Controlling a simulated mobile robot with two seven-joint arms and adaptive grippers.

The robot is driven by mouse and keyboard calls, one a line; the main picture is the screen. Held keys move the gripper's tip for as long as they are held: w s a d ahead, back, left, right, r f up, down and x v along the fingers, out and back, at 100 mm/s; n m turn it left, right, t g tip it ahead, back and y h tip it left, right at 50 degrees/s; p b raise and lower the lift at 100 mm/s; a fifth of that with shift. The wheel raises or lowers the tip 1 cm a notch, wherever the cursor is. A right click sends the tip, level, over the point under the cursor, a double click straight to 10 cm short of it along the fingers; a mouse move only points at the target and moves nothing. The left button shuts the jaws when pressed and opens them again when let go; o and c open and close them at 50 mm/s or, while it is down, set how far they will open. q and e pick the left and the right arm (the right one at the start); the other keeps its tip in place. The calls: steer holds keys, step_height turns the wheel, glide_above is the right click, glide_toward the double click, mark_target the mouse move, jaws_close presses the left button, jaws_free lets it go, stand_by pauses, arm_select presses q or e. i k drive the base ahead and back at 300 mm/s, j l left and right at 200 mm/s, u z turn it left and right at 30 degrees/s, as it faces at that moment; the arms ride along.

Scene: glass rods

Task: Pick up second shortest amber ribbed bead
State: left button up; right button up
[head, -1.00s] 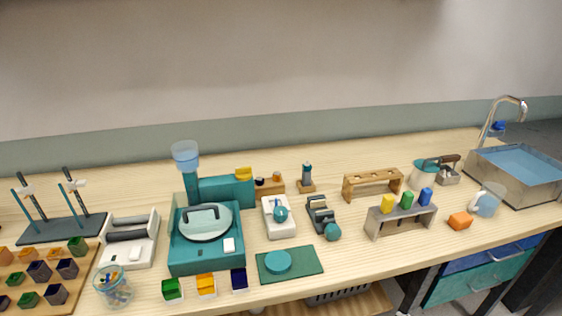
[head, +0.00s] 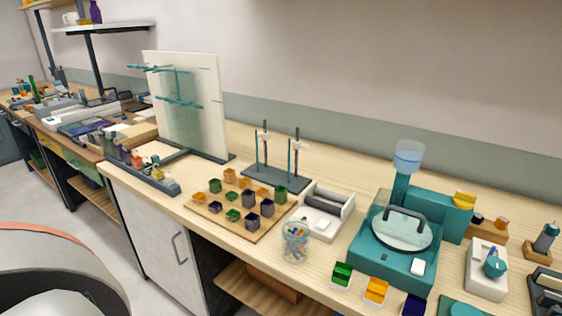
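A wooden board (head: 225,226) near the bench's front edge holds several small beads in rows, coloured amber, green and dark purple. Amber beads stand at its left (head: 199,197), its back (head: 230,176), beside that (head: 246,182) and further right (head: 263,192). A green bead (head: 281,194) and a dark purple bead (head: 267,208) stand among them at the right. The beads are too small here to tell ribbing or to rank the amber ones by height. Neither of my grippers is in view.
A glass jar (head: 295,242) of small pieces stands right of the board, beside a white device (head: 325,212). A dark rod stand (head: 275,180) is behind. A rack of small bottles (head: 145,176) is to the left. A teal machine (head: 392,250) stands further right.

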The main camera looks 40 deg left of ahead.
mark_target(199, 198)
steer(key=j+u, duration=0.1)
steer(key=u, duration=1.45)
